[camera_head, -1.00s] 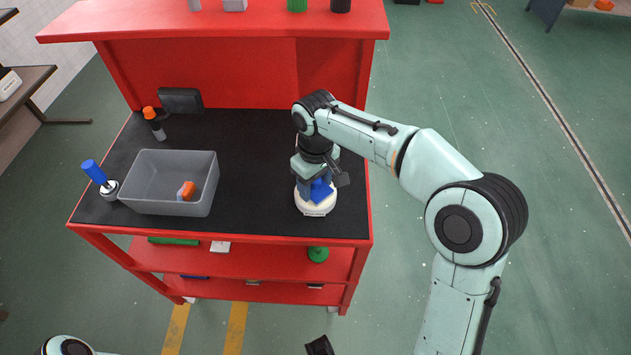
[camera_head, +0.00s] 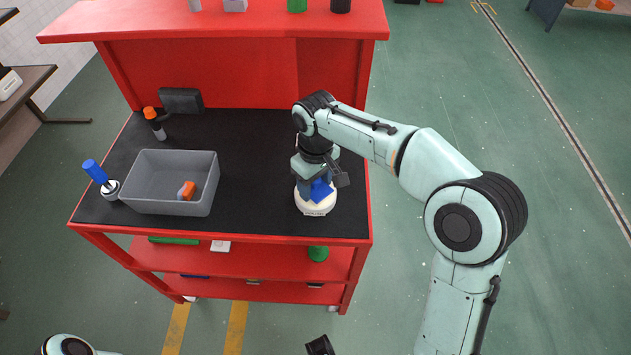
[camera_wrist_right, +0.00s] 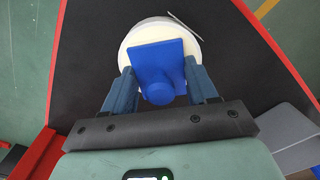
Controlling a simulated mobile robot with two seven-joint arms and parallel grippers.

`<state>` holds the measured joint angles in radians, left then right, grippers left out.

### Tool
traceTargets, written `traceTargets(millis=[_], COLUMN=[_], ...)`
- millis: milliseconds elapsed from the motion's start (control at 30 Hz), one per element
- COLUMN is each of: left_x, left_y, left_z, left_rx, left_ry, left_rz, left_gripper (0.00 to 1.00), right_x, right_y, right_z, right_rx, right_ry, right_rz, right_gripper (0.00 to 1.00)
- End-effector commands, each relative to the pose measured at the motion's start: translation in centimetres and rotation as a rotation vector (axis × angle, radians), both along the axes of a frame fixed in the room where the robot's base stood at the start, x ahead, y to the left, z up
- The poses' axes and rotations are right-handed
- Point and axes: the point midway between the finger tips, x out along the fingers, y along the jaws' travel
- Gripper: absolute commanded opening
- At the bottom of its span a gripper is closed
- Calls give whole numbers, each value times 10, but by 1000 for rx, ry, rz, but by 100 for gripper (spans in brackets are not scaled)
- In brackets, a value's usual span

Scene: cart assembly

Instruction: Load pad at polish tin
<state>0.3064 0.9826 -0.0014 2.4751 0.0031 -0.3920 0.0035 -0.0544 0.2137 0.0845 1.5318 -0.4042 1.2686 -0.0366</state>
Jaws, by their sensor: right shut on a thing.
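A round cream-white polish tin (camera_head: 314,209) stands on the black cart top near its front right corner. A blue pad (camera_head: 320,190) with a knob handle is at the tin's top. In the right wrist view the pad (camera_wrist_right: 156,62) lies over the cream disc of the tin (camera_wrist_right: 136,38). My right gripper (camera_head: 313,190) points down over the tin, its fingers on both sides of the blue pad. In the right wrist view the gripper (camera_wrist_right: 160,80) is shut on the pad. Whether the pad presses on the tin's contents is hard to tell. My left gripper is out of view.
A grey bin (camera_head: 150,203) holding an orange-tipped item (camera_head: 187,190) stands at left. A blue-handled tool (camera_head: 96,173) stands left of it. An orange-capped bottle (camera_head: 153,121) and a dark block (camera_head: 180,100) are behind. The mat between bin and tin is clear.

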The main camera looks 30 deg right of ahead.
Motion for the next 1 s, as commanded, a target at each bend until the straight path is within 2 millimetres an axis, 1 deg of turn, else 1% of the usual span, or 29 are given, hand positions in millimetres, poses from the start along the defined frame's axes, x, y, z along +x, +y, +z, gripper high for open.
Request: traceTargets(millis=[67,167,433,900,1000], left_x=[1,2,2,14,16], left_y=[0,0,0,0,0], left_z=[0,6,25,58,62], left_rx=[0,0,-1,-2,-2], left_ry=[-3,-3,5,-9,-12], left_rz=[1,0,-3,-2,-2], left_gripper=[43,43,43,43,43], right_x=[-1,-1,0,0,0], right_y=[0,0,0,0,0], right_z=[-3,4,28,66,70], right_rx=[-1,0,1,1,1], right_ry=[7,6,2,1,1], right_rz=[1,1,0,0,0], right_gripper=[33,33,33,33,33])
